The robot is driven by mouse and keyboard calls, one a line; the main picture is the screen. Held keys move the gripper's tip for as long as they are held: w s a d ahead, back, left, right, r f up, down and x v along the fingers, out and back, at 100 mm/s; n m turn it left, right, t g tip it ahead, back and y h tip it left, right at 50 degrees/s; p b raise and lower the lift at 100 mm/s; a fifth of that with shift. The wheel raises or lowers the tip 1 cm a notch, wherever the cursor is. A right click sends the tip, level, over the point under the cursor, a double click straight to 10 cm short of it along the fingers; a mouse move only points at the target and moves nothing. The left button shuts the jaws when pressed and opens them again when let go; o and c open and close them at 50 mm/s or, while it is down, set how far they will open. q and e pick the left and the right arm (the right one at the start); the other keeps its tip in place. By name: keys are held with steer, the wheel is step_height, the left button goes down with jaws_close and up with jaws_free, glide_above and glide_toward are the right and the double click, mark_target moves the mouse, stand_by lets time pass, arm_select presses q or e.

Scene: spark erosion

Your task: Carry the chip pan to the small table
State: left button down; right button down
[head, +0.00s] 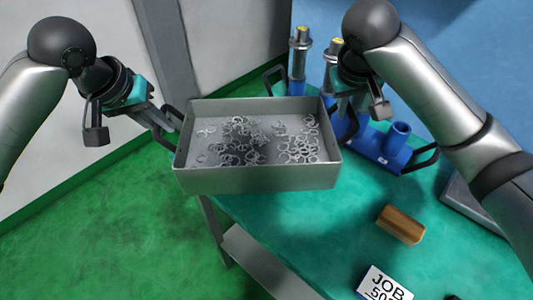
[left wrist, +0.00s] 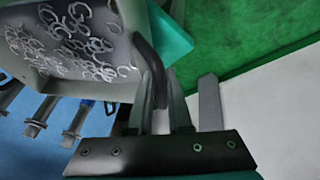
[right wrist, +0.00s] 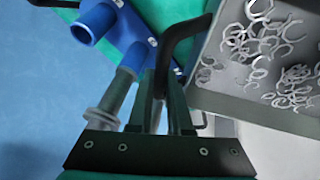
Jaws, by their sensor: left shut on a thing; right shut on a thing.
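The chip pan (head: 257,179) is a grey rectangular tray with many curled metal chips in it. It is held up between my two grippers, over the left edge of the green-topped table, and looks roughly level. My left gripper (head: 165,125) is shut on the pan's left handle, a dark bar that shows in the left wrist view (left wrist: 150,62). My right gripper (head: 343,112) is shut on the pan's other handle, seen in the right wrist view (right wrist: 172,50). The chips also show in both wrist views. I cannot tell which surface is the small table.
The green-topped table (head: 300,225) bears a blue holder (head: 385,148) with metal tool shanks, just right of the pan. A wooden block (head: 400,225), a JOB sign (head: 383,284) and a grey plate (head: 470,200) lie nearer. Green floor (head: 110,235) is clear at left.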

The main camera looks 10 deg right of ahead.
arm_select(q)
steer(key=shift+w+d+r, duration=0.1)
steer(key=shift+w+r, duration=0.1)
steer(key=shift+w, duration=0.2)
arm_select(e)
steer(key=shift+w+d+r, duration=0.15)
steer(key=shift+w+d, duration=0.1)
steer(key=shift+w, duration=0.1)
arm_select(q)
steer(key=shift+s, duration=0.15)
arm_select(e)
steer(key=shift+s+a, duration=0.1)
